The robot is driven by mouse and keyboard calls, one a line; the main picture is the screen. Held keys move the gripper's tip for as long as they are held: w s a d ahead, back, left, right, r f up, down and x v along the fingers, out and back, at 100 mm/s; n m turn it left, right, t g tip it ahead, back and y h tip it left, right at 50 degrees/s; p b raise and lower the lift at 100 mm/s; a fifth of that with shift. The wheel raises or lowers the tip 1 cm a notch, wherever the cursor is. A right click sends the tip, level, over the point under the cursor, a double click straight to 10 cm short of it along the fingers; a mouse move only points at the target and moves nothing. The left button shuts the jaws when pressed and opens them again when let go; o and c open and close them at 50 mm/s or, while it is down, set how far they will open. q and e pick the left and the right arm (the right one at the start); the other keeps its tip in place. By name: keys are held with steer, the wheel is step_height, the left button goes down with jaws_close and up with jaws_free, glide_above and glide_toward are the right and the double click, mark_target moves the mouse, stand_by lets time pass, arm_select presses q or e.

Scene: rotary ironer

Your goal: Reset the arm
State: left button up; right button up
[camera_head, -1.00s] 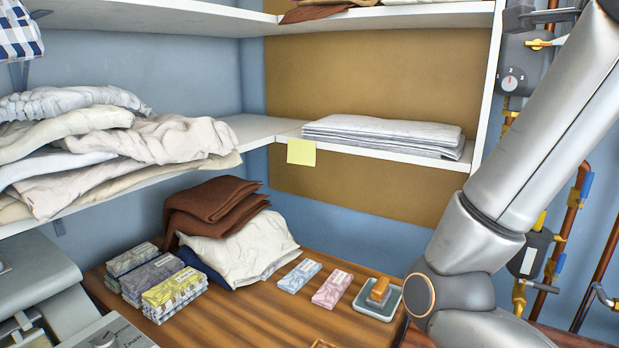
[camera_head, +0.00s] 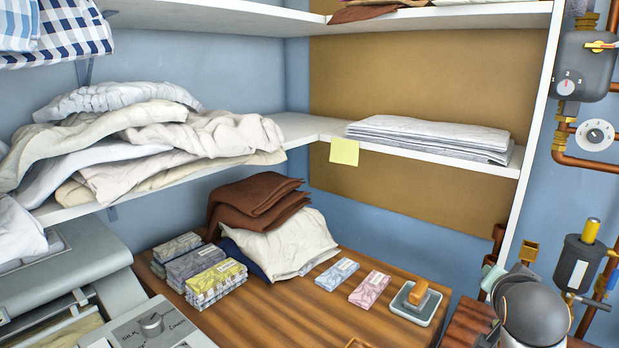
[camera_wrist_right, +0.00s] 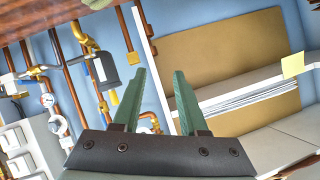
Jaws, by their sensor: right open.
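My right gripper (camera_wrist_right: 159,72) shows in the wrist view with its two green fingers apart and nothing between them. Beyond the fingers are the wall, the shelf edge and pipes; the fingers touch nothing that I can see. In the head view my right arm (camera_head: 533,308) is low at the right edge, a dark rounded joint beside the wooden table. Most of that arm is out of the picture. My left arm and gripper are not in view.
A wooden table (camera_head: 292,318) holds folded brown and cream cloths (camera_head: 262,200), small packets and a stamp-like block on a tray (camera_head: 413,304). White shelves (camera_head: 300,127) carry linens. Pipes and valves (camera_head: 585,65) line the right wall. An ironer (camera_head: 60,275) stands at left.

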steer(key=s+a+f+n+g+y, duration=0.1)
steer(key=s+a+f+n, duration=0.15)
steer(key=f, duration=0.35)
steer(key=s+a+f+n+g+y, duration=0.1)
steer(key=s+f+n, duration=0.1)
steer(key=s+f, duration=0.25)
steer(key=s+a+f+n+g+y, duration=0.1)
steer(key=s+a+f+n, duration=0.15)
steer(key=f, duration=0.45)
steer(key=s+a+f+n+g+y, duration=0.25)
steer(key=s+a+f, duration=0.2)
steer(key=s, duration=0.55)
steer(key=s+a+f+n+g+y, duration=0.1)
steer(key=s+a+f+n+g, duration=0.2)
steer(key=s+f, duration=0.45)
steer(key=shift+w+a+f+t+y+p, duration=0.3)
steer(key=shift+w+a+f+t+p, duration=0.25)
steer(key=shift+t+p, duration=0.55)
steer(key=shift+w+a+f+t+y+p, duration=0.3)
steer(key=shift+w+a+t+p, duration=0.3)
steer(key=shift+t+p, duration=0.55)
steer(key=shift+w+a+f+t+y+p, duration=0.25)
steer(key=shift+w+a+f+t+p, duration=0.35)
steer(key=shift+t+p, duration=0.5)
